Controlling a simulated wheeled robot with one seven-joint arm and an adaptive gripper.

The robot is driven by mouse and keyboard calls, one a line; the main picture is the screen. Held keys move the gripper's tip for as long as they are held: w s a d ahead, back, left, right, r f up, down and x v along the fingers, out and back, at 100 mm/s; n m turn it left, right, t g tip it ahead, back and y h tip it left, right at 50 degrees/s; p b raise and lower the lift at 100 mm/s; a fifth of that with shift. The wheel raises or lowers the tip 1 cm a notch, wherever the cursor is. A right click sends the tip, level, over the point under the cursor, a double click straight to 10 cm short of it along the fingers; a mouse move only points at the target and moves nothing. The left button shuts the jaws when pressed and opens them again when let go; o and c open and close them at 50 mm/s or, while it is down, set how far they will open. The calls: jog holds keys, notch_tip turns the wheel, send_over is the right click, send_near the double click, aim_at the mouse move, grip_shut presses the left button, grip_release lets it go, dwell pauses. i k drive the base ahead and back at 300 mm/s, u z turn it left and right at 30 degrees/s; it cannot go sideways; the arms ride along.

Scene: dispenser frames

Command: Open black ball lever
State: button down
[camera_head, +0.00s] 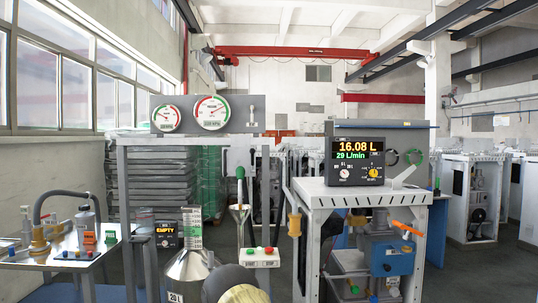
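I cannot clearly pick out a black ball lever; the small dark parts are too tiny to tell apart. The display reads 16.08 L and 29 L/min. An orange lever handle (408,229) sticks out above the blue unit (391,258) below. A green-topped handle (240,173) stands above a funnel at the centre. My gripper does not show clearly. A dark rounded shape with a tan end at the bottom centre may be part of my arm.
A steel vessel (188,268) with a scale neck stands at lower centre-left, beside a small display reading EMPTY (166,234). A left bench (50,258) carries valves and a hose. Two gauges (212,112) sit on the rear frame. Floor is open at right (480,275).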

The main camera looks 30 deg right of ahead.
aim_at(252, 150)
jog(key=z, duration=0.95)
